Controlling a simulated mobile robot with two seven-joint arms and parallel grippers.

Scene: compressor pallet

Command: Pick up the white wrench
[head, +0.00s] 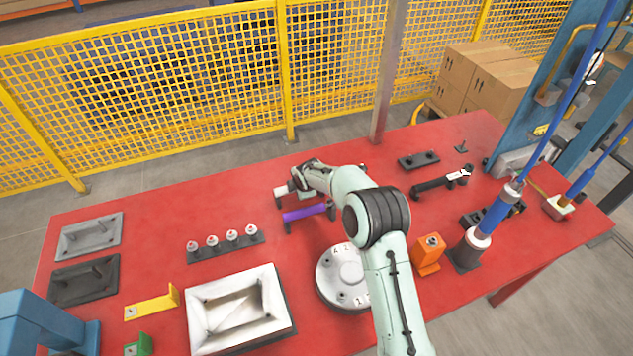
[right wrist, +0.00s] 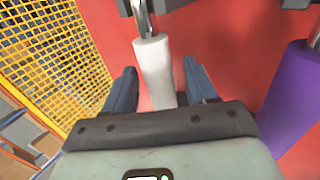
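The white wrench shows in the right wrist view as a white handle (right wrist: 155,72) with a metal shaft above it. My right gripper (right wrist: 160,85) is open, its two dark blue fingers on either side of the white handle, with narrow gaps visible. Whether the fingers reach down around it is hard to tell. In the head view my right arm reaches over the table to the wrench; a small white end of the wrench (head: 281,191) shows beside my wrist, and the rest is hidden. My left gripper is not in view.
A purple-handled tool (head: 305,212) lies close beside the wrench, also seen in the right wrist view (right wrist: 292,98). A row of white-topped parts (head: 225,244), a round grey flange (head: 342,274) and a white tray (head: 208,343) are nearby. A yellow mesh fence (head: 200,75) stands behind the red table (head: 150,225).

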